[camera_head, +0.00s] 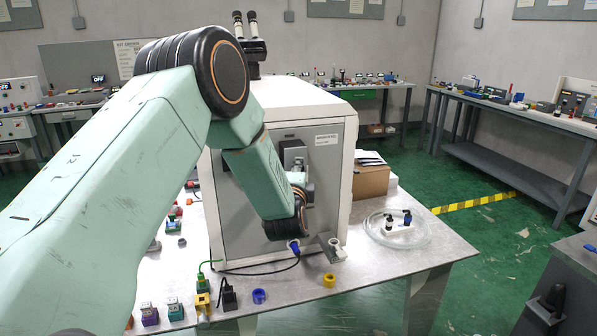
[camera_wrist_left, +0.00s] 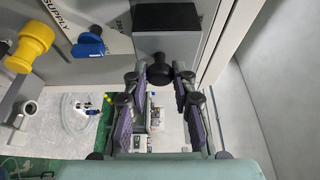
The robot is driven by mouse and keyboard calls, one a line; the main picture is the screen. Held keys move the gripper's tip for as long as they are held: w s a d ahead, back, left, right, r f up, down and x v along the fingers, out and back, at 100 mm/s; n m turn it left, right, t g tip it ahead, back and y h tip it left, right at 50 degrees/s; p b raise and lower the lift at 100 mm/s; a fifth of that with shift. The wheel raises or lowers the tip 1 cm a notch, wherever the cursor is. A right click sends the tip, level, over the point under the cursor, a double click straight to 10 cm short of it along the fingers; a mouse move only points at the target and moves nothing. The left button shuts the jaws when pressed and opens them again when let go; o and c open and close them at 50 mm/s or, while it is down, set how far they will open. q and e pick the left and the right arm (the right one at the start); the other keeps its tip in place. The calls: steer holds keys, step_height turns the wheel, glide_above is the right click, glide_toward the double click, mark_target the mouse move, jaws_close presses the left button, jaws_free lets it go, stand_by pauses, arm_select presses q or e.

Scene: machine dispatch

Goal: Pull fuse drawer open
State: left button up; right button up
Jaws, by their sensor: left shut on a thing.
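A grey machine cabinet (camera_head: 335,185) with a white shell stands on the table. On its front panel is a dark block, the fuse drawer (camera_head: 294,154), which also shows at the top of the left wrist view (camera_wrist_left: 165,42). It stands out from the panel; how far it is open I cannot tell. A round black knob (camera_wrist_left: 160,72) sits on its front. My left gripper (camera_wrist_left: 161,76) is shut on this knob, one finger on each side. In the head view my arm partly hides the drawer and gripper. My right gripper is not in view.
A yellow plug (camera_wrist_left: 30,48) and a blue plug (camera_wrist_left: 88,45) stand near the drawer in the wrist view. Coiled clear tubing (camera_head: 398,240) lies on the table's right. A cardboard box (camera_head: 371,182) is behind.

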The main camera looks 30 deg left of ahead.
arm_select(q)
jaws_close()
steer(key=s+d+p, duration=0.2)
steer(key=s+d, duration=0.1)
steer(key=shift+s+d, duration=0.1)
steer(key=shift+d, duration=0.3)
steer(key=shift+f, duration=0.1)
steer(key=o, duration=0.6)
jaws_free()
steer(key=shift+s, duration=0.1)
steer(key=shift+c, duration=0.2)
steer(key=shift+o, duration=0.4)
